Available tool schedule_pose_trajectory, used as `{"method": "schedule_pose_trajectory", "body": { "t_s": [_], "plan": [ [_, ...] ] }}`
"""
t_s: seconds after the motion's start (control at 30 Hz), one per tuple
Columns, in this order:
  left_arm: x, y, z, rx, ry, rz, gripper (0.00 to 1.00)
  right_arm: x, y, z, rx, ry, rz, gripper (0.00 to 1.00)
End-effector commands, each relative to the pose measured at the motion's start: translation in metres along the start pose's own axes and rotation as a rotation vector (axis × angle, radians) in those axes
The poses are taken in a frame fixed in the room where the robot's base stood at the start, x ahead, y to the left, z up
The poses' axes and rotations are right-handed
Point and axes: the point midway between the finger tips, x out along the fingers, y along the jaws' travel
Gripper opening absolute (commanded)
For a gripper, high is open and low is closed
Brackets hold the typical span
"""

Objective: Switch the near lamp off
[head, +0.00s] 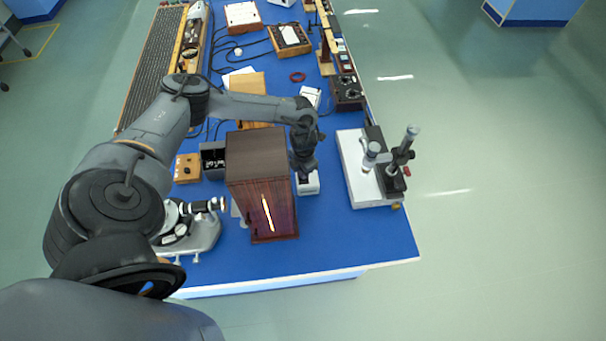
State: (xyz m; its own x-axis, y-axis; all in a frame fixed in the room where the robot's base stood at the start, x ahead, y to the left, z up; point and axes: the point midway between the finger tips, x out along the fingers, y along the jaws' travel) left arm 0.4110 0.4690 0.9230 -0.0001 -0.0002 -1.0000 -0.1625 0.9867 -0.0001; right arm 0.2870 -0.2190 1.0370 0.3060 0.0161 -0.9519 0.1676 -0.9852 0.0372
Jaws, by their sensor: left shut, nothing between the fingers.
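The near lamp looks to be the dark wooden box (258,160) near the front of the blue bench. A bright vertical slit (267,212) glows on its front face, so it appears lit. My left arm reaches over the bench behind the box, and my left gripper (305,174) points down close beside the box's right side. The gripper is shut and holds nothing. A small white block (308,187) is just below the gripper; I cannot tell whether they touch. No switch can be made out. My right gripper is not in view.
A spectrometer (190,228) stands left of the box, partly behind my arm. A microscope-like instrument on a white base (355,165) stands to the right. Wooden boxes and cables lie farther back. The bench (385,235) is bare at its front right corner.

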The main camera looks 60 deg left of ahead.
Motion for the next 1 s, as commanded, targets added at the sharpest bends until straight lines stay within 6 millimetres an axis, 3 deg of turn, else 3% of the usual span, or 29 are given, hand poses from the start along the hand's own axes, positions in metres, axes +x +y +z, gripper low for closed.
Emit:
{"method": "schedule_pose_trajectory", "body": {
  "t_s": [0.63, 1.0],
  "plan": [
    [0.01, 0.0, 0.0, 0.0, 0.0, 0.0, 0.0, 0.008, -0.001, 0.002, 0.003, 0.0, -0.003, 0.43],
    [-0.003, 0.0, 0.0, -0.001, -0.001, 0.0, 0.0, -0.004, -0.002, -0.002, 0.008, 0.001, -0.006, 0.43]
  ]
}}
